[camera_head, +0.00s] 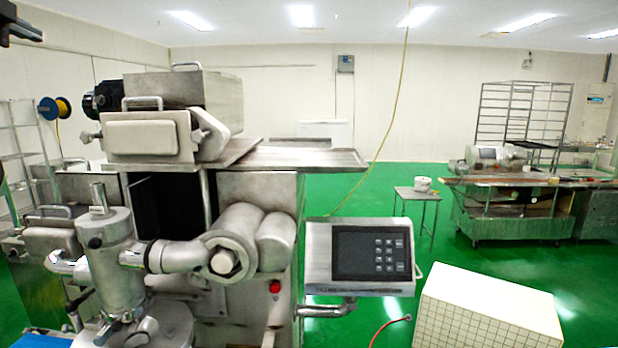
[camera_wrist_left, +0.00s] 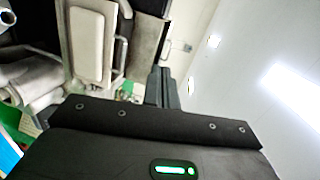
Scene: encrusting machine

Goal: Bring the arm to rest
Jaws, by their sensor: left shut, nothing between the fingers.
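My left gripper (camera_head: 24,30) shows as a dark shape at the top left corner of the head view, raised in the air to the left of the encrusting machine (camera_head: 235,235). In the left wrist view my left gripper (camera_wrist_left: 165,88) has its two dark fingers together with nothing between them. The wrist view is turned sideways, with the machine's metal parts at the left and the wall and ceiling lights at the right. Most of my left arm is out of the head view. My right gripper is in neither view.
The control panel (camera_head: 360,255) stands out from the machine's right side. A white tiled box (camera_head: 488,310) is at the lower right. A small table (camera_head: 417,196) and a metal workbench (camera_head: 510,215) stand farther back. Green floor (camera_head: 390,185) lies open between them.

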